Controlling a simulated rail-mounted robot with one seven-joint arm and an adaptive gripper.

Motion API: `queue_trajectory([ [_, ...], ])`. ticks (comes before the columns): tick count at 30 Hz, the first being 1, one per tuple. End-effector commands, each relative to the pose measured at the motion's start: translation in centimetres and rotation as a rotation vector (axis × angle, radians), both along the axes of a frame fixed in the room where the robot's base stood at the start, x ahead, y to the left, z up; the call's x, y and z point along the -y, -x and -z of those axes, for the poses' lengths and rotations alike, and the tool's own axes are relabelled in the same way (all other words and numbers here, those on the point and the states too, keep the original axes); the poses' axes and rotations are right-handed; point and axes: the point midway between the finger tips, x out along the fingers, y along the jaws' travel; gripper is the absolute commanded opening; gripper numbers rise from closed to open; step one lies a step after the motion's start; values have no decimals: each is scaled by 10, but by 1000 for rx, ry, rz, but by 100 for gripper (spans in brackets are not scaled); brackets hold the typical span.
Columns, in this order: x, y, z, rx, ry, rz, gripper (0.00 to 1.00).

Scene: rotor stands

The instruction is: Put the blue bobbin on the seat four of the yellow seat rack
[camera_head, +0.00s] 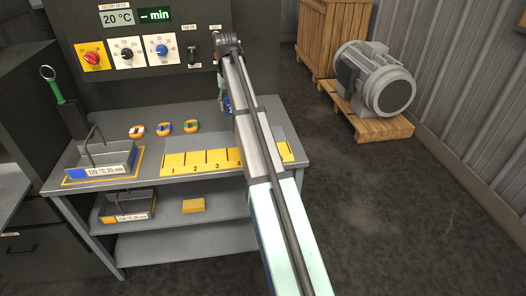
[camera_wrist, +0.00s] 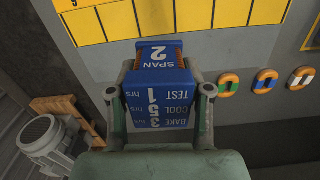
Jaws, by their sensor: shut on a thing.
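The blue bobbin (camera_wrist: 158,80) is between the two fingers of my gripper (camera_wrist: 160,97) in the wrist view. A bit of blue shows beside my arm in the head view (camera_head: 227,104). The yellow seat rack (camera_head: 217,157) lies along the bench front; numbers 1 to 4 show, and my arm covers part of it. In the wrist view the rack (camera_wrist: 195,15) is at the top, and the bobbin's far end appears just short of its edge.
Three orange rings with white, blue and green parts (camera_head: 164,127) lie on the bench (camera_head: 110,190), left of my arm. A labelled tray (camera_head: 100,172) stands at the left end. A yellow block (camera_head: 193,205) is on the shelf below. A control panel (camera_head: 145,45) rises behind.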

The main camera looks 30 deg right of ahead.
Motion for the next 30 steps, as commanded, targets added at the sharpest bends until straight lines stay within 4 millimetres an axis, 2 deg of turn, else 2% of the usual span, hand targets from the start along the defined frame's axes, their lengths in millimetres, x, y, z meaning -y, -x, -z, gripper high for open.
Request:
queue_trajectory([
  [5,0,-1,2,1,0,-76,2],
  [8,0,0,12,1,0,-93,2],
  [11,-1,1,30,-1,-1,-95,2],
  [24,0,1,132,-1,-1,-93,2],
  [30,0,-1,154,2,1,-93,2],
])
